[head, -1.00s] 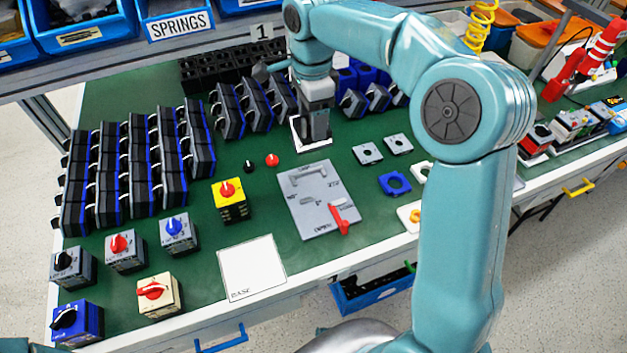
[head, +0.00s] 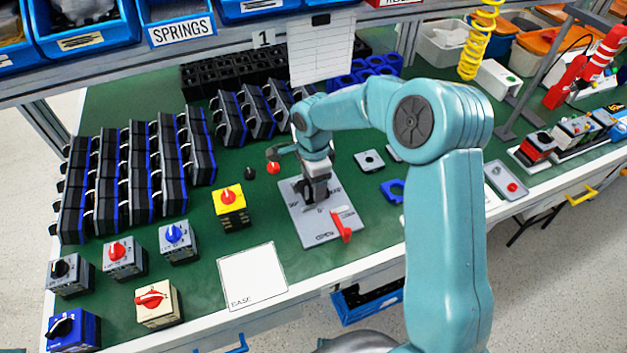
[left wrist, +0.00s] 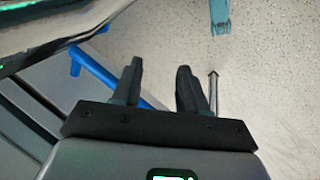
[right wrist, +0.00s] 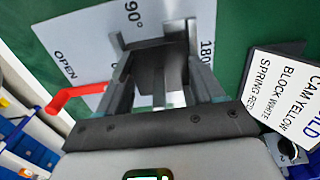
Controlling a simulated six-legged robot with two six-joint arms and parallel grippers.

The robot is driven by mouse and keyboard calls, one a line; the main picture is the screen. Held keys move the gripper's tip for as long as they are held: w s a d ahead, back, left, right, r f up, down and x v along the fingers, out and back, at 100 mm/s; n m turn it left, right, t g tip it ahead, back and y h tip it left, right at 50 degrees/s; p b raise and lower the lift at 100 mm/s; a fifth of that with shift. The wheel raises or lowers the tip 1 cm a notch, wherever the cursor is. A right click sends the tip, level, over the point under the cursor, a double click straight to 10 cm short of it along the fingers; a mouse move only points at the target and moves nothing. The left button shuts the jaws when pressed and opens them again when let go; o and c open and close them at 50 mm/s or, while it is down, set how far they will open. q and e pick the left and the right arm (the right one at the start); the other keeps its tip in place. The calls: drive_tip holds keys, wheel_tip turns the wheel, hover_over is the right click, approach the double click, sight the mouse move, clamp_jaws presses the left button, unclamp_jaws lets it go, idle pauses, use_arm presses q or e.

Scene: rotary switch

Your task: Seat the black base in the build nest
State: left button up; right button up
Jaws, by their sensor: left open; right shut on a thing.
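The build nest is a grey plate (head: 316,232) with angle marks and a red lever (head: 342,226), lying on the green table. It also shows in the right wrist view (right wrist: 80,45), with the red lever (right wrist: 72,94) at left. My right gripper (head: 318,196) is over the middle of the plate, pointing down. In the right wrist view, its fingers are shut on the black base (right wrist: 152,78); a grey raised bracket stands just beyond it. I cannot tell whether the base touches the plate. My left gripper (left wrist: 158,75) is open and empty, away from the table.
Rows of black-and-blue switch parts (head: 130,175) fill the table's left side. A yellow switch (head: 230,206) and a white BASE sheet (head: 252,276) lie left of the nest. A grey square part (head: 369,161) and a blue ring (head: 393,190) lie to its right.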

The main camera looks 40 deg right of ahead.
drive_tip(key=shift+s+r, duration=0.1)
drive_tip(key=shift+f, duration=0.2)
drive_tip(key=o, duration=1.1)
drive_tip(key=shift+r, duration=0.7)
wheel_tip(320, 180, up, 11)
